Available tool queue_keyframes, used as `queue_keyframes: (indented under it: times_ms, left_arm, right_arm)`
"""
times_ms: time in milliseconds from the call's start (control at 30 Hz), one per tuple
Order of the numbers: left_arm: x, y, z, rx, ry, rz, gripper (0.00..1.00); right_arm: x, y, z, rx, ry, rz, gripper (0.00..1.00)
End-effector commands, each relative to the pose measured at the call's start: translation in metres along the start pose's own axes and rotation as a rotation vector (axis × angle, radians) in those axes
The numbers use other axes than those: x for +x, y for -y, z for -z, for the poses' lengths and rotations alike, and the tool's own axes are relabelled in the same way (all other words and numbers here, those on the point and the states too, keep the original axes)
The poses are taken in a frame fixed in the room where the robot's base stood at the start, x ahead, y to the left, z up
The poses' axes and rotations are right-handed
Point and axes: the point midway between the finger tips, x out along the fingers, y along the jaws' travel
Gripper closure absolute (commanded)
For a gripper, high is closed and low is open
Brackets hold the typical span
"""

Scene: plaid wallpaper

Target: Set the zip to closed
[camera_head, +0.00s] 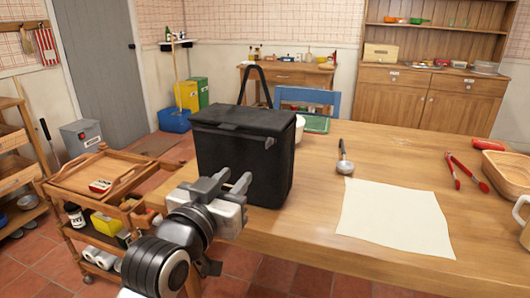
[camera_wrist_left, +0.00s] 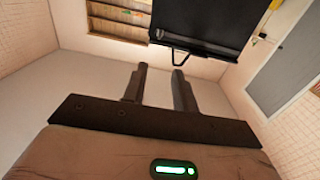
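A black lidded bag (camera_head: 245,160) with a tall carry strap stands upright at the table's left edge. Its lid lies flat on top, and a grey zip line (camera_head: 232,131) runs along the upper front edge. A small pull shows near the front right corner. I cannot tell how far the zip is drawn. My left gripper (camera_head: 232,177) is in front of the bag's front face, its two fingers apart and empty. In the left wrist view the bag (camera_wrist_left: 210,20) is beyond the fingers (camera_wrist_left: 159,71), with a dark loop near its edge. My right gripper is not in view.
The wooden table (camera_head: 320,205) holds a white cloth (camera_head: 395,217), a ladle (camera_head: 344,160), red tongs (camera_head: 467,172) and a wooden tray (camera_head: 508,172). A white bowl (camera_head: 299,127) is close behind the bag. A wooden trolley (camera_head: 105,185) stands at left.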

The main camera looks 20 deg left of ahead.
Motion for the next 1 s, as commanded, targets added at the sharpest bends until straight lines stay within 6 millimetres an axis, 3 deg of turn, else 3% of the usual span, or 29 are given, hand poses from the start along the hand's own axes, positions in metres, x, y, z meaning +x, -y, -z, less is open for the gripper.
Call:
queue_keyframes:
  times_ms: [600,800,1000]
  left_arm:
    - [0.122,-0.001,0.000,-0.002,0.002,-0.002,0.72]
    - [0.146,-0.001,-0.001,-0.001,0.002,-0.002,0.72]
    - [0.153,-0.001,-0.001,-0.001,0.003,-0.002,0.72]
  right_arm:
    - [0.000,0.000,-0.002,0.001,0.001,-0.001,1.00]
    - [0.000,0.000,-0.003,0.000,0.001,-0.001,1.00]
    - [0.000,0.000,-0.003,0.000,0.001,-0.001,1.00]
